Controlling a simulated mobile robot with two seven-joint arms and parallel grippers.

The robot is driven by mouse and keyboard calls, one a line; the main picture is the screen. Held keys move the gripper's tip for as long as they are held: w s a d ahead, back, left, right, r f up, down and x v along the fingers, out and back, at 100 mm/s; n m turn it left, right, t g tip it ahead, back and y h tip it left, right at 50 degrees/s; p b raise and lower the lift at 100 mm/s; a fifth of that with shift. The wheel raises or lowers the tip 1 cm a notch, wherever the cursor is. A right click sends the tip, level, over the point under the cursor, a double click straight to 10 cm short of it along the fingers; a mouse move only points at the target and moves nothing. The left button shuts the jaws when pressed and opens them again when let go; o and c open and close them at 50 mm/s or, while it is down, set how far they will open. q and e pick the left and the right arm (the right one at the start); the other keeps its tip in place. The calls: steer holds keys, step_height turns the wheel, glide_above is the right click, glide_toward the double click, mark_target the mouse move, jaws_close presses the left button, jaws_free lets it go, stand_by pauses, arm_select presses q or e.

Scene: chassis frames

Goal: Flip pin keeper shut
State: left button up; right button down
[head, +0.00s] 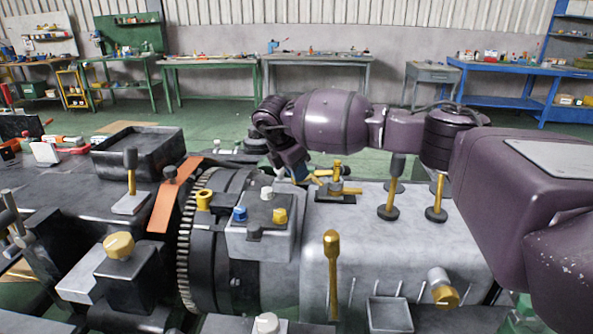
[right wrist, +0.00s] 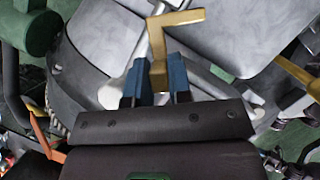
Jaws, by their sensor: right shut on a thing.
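The pin keeper appears to be the gold, bent piece (right wrist: 157,42), which ends in a hooked L shape. My right gripper (right wrist: 158,82) has its two blue fingers closed on the lower end of this gold piece. In the head view my right gripper (head: 298,172) reaches in from the right, its fingers low by the grey housing, beside a small gold fitting (head: 337,180) on a dark plate. The arm and wrist partly hide the contact there. I cannot tell from these views how far the keeper is turned. My left gripper does not show.
The grey machine housing (head: 395,240) fills the front, with a toothed ring (head: 190,235) to its left. Upright knobs (head: 437,200) and a gold-topped lever (head: 332,265) stand up around the arm. A dark tray (head: 138,150) lies at the left. Benches stand far back.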

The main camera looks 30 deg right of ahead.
steer(key=shift+s+r+n+t+p, duration=0.35)
steer(key=shift+s+n+t+p, duration=0.05)
steer(key=shift+n+p, duration=0.45)
steer(key=n+p, duration=0.1)
steer(key=n, duration=0.1)
steer(key=s+d+n+t+y+p, duration=0.1)
steer(key=n+p, duration=0.1)
steer(key=n, duration=0.1)
steer(key=s+n+t+p, duration=0.1)
steer(key=n+p, duration=0.1)
steer(key=shift+s+d+f, duration=0.25)
steer(key=shift+f, duration=0.05)
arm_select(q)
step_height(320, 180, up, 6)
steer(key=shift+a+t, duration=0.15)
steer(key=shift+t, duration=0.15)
arm_select(e)
steer(key=shift+s+d+n+t+y, duration=0.15)
steer(key=shift+n+t+y, duration=0.2)
steer(key=shift+n, duration=0.3)
arm_select(q)
steer(key=shift+p, duration=0.3)
arm_select(e)
steer(key=shift+f, duration=0.1)
steer(key=c, duration=1.3)
jaws_free()
steer(key=shift+c, duration=0.2)
